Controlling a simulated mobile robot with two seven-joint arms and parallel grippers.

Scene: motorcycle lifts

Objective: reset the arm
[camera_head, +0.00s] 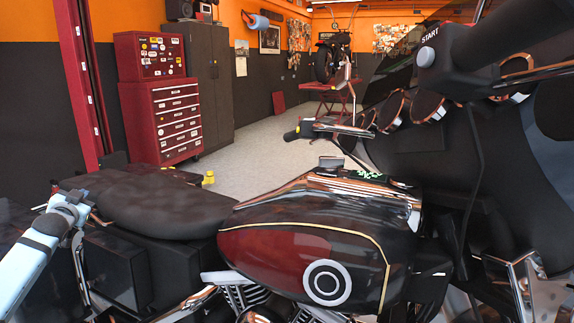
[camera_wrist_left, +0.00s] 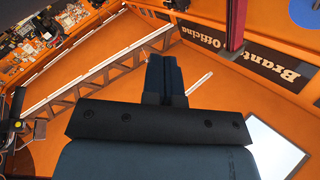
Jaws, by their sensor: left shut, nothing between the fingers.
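My left arm (camera_head: 30,255) comes in from the lower left in the head view. Its gripper (camera_head: 57,188) is small there, beside the rear end of the motorcycle seat (camera_head: 150,207). In the left wrist view the gripper's two dark fingers (camera_wrist_left: 164,72) lie together, shut with nothing between them. That view faces the orange ceiling and upper walls. I cannot tell whether the arm touches the motorcycle. My right gripper is in neither view.
A motorcycle with a dark red tank (camera_head: 265,255) fills the foreground. Its handlebar switch housing (camera_head: 455,60) is close at upper right. A red tool chest (camera_head: 172,118) and a grey cabinet (camera_head: 210,85) stand behind. Pale floor (camera_head: 255,160) beyond is clear.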

